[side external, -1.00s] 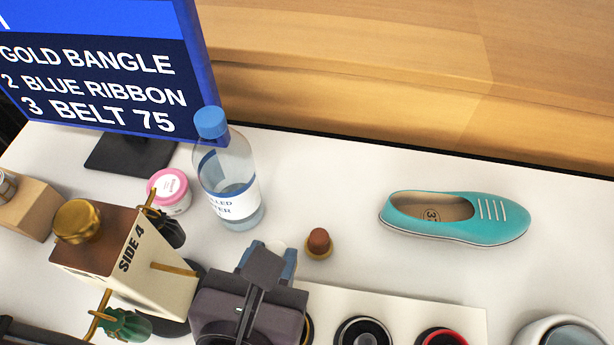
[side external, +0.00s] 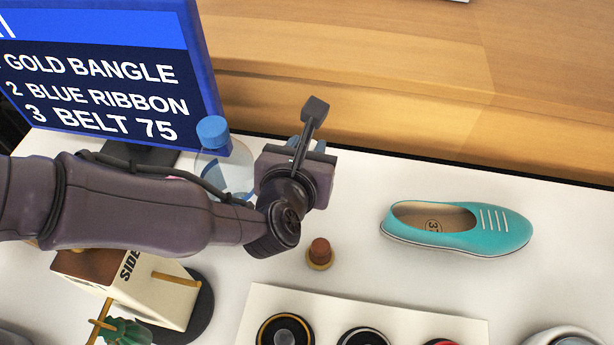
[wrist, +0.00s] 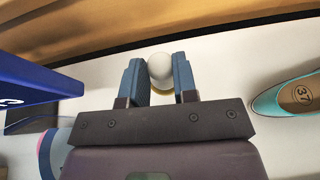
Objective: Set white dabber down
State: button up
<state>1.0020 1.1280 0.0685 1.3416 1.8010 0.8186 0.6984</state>
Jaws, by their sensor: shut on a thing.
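The white dabber (wrist: 160,68) has a round white head with a bit of yellow below it. In the wrist view it sits between the two blue fingers of my gripper (wrist: 160,80), which is shut on it. In the side view my gripper (side external: 307,145) is near the back of the white table, right of the bottle, and its body hides the dabber. Whether the dabber touches the table cannot be told. A similar brown-headed dabber (side external: 320,252) stands upright on the table, in front of my gripper.
A clear blue-capped bottle (side external: 213,135) stands close left of my gripper, partly hidden by my arm. A screen (side external: 110,85) is at the back left. A teal shoe (side external: 457,230) lies to the right. A white board (side external: 300,300) with round tins and a labelled box (side external: 165,290) are in front.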

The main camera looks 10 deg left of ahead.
notch_tip(320, 180, down, 7)
jog(key=shift+w+f, duration=0.2)
jog(key=shift+f, duration=0.25)
jog(key=shift+f, duration=0.15)
jog(key=o, duration=0.9)
jog(key=shift+a, duration=0.1)
jog(key=shift+o, duration=0.9)
jog(key=v, duration=0.7)
jog(key=shift+s+d+f, duration=0.15)
jog(key=shift+d+f, duration=0.1)
jog(key=shift+d, duration=0.15)
jog(key=shift+o, duration=0.7)
jog(key=shift+s+r, duration=0.1)
jog(key=shift+s, duration=0.1)
